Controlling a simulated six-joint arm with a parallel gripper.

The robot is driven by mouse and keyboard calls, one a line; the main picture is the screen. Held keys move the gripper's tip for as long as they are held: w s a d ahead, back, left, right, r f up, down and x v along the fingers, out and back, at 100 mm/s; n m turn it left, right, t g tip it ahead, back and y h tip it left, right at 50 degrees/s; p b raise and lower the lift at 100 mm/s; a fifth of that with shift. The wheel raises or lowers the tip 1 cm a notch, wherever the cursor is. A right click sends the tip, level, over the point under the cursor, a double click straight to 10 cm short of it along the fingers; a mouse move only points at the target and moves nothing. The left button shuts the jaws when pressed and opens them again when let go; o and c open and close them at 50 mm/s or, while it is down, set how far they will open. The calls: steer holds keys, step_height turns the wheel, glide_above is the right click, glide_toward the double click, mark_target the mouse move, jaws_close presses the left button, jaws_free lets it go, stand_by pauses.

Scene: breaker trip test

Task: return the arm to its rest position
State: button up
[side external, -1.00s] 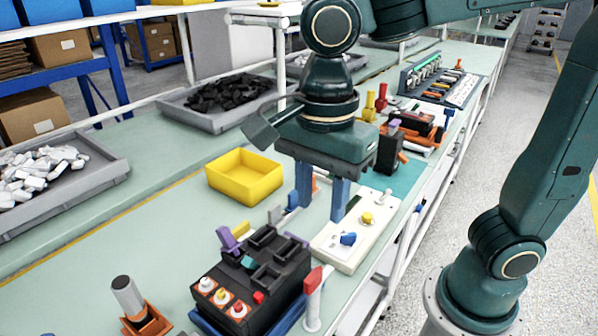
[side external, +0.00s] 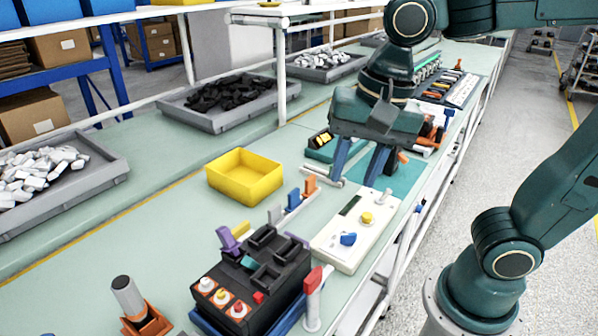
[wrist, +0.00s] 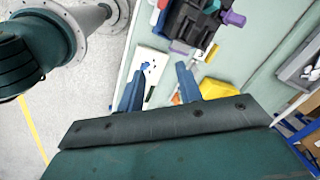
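My gripper (side external: 354,182) hangs over the bench in the side external view, tilted, above the teal mat (side external: 402,176) and the far end of the white test panel. Its two blue fingers stand apart with nothing between them. In the wrist view the fingers (wrist: 160,72) also show apart and empty. The white panel (side external: 335,240) carries a blue knob, a yellow knob and a dark display. The black breaker block (side external: 255,275) stands at the front in a blue holder, clear of my gripper.
A yellow bin (side external: 245,177) stands left of my gripper. Several coloured parts in a rack (side external: 293,199) stand between bin and panel. A green tray (side external: 325,148) lies close behind the fingers. Grey trays of black pieces (side external: 228,98) and white pieces (side external: 42,172) line the back.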

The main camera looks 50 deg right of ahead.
steer(key=s+d+f+n+t, duration=0.1)
steer(key=s+d+n+t, duration=0.2)
steer(key=d+n, duration=0.5)
steer(key=shift+s+d+f+n+t+h, duration=0.3)
steer(key=shift+s+n, duration=0.35)
steer(key=shift+n, duration=0.85)
